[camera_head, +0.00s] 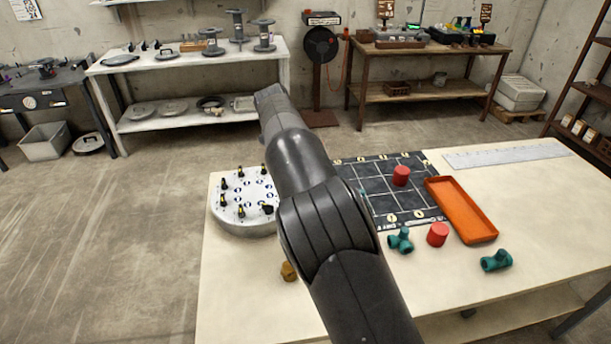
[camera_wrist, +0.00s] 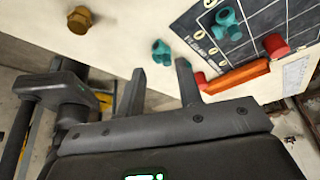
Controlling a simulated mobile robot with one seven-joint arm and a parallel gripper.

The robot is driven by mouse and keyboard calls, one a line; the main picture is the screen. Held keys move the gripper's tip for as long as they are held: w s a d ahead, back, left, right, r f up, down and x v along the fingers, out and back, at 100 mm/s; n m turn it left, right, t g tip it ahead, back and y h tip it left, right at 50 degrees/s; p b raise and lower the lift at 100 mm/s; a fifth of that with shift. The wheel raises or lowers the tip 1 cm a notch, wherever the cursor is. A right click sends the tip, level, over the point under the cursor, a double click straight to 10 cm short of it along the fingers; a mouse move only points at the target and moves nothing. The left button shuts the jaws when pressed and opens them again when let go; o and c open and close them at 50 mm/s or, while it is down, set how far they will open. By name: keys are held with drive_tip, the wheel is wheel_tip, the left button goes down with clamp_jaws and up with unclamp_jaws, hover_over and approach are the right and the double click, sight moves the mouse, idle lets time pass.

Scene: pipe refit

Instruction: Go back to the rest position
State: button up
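My gripper (camera_wrist: 160,80) shows in the wrist view with its two fingers apart and nothing between them. It is above the table, and the fingers point toward the tabletop and its parts. In the head view my arm stretches up across the middle of the picture, and the gripper itself does not show there. The arm hides part of the table and the left side of the dark grid board (camera_head: 385,208).
On the table are a white round base (camera_head: 247,226) with black pegs, a brass fitting (camera_head: 289,271), teal fittings (camera_head: 400,241) (camera_head: 496,260), red cylinders (camera_head: 401,176) (camera_head: 438,234), an orange tray (camera_head: 460,210) and a ruler (camera_head: 508,155). Shelves stand behind. Floor at left is clear.

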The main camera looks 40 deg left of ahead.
idle(0.3)
drive_tip(key=w+d+r+n+y, duration=0.1)
drive_tip(key=w+d+r, duration=0.15)
drive_tip(key=d, duration=0.35)
drive_tip(key=w+d+r+n+g+y, duration=0.1)
drive_tip(key=w+d+r, duration=0.1)
drive_tip(key=d+r, duration=0.3)
drive_tip(key=w+d+r+n+y, duration=0.1)
drive_tip(key=w+d+r, duration=0.1)
drive_tip(key=d, duration=0.5)
drive_tip(key=s+d+r+n+y, duration=0.1)
drive_tip(key=s+d+r+n, duration=0.15)
drive_tip(key=d, duration=0.55)
drive_tip(key=s+d+r+n+y, duration=0.1)
drive_tip(key=d+r, duration=0.2)
drive_tip(key=d, duration=0.5)
drive_tip(key=s+d+n+t, duration=0.3)
drive_tip(key=s+d+n, duration=0.1)
drive_tip(key=s+d, duration=0.85)
drive_tip(key=s+d+f+n+t, duration=0.2)
drive_tip(key=s+d+f+n, duration=0.2)
drive_tip(key=s+d, duration=0.3)
drive_tip(key=shift+s+d+f+h, duration=0.3)
drive_tip(key=shift+s+f, duration=0.4)
drive_tip(key=shift+s, duration=0.55)
drive_tip(key=shift+n, duration=0.25)
